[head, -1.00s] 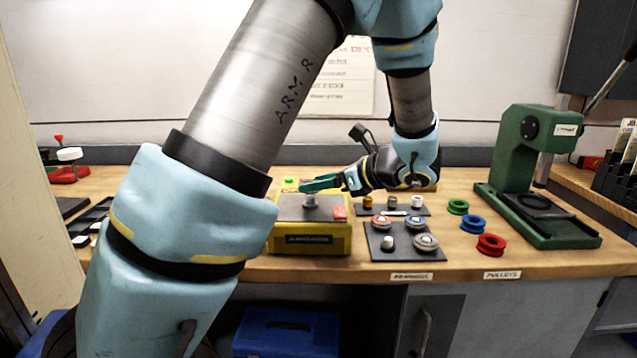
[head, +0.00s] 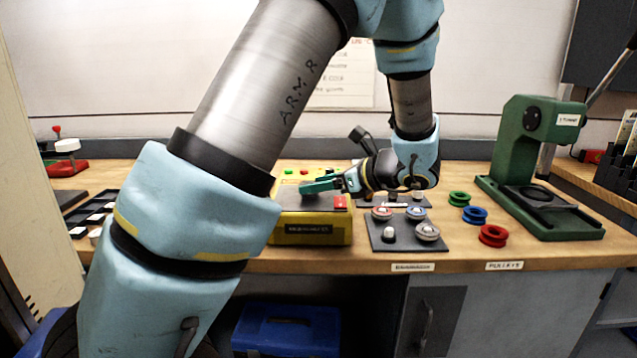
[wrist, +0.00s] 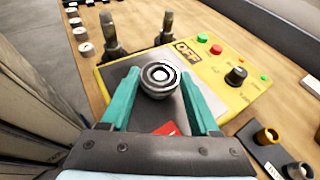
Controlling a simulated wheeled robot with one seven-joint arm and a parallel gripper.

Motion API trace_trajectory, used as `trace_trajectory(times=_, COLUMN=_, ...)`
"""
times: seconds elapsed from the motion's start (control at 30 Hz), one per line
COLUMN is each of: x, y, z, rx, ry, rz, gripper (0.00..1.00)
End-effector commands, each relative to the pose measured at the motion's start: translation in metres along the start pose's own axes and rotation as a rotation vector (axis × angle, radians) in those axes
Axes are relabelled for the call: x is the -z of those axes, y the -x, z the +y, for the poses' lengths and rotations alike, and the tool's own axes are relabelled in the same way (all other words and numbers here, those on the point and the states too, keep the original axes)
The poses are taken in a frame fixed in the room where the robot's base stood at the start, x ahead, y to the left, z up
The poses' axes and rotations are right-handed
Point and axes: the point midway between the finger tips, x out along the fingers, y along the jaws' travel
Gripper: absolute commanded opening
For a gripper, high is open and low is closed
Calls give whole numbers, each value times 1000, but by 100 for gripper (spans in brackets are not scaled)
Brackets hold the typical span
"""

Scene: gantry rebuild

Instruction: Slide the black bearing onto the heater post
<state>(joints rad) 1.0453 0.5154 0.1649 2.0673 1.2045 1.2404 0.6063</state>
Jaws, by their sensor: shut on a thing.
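My gripper (head: 318,186) has green fingers and is low over the grey top of the yellow heater (head: 312,229). In the wrist view its fingers (wrist: 158,82) are shut on the bearing (wrist: 159,77), a round grey and black ringed piece. The bearing is over the heater's dark plate, with a bright round centre that lines up with the heater post. I cannot tell whether the bearing is around the post or just above it. In the head view the fingers hide the post and bearing.
A dark mat (head: 391,243) with several round parts lies right of the heater. Green (head: 459,199), blue (head: 473,215) and red (head: 492,236) pulleys lie farther right, before a green press (head: 530,140). Two dark upright pegs (wrist: 108,33) show beyond the fingers in the wrist view.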

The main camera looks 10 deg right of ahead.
Motion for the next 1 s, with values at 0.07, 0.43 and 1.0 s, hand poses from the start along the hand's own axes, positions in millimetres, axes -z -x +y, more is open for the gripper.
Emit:
trace_trajectory(times=0.07, x=2, y=-1, z=0, rx=0, ry=0, rz=-1, gripper=0)
trace_trajectory(times=0.43, x=4, y=-2, z=0, rx=0, ry=0, rz=0, gripper=0)
trace_trajectory(times=1.0, x=4, y=-2, z=0, rx=0, ry=0, rz=1, gripper=97)
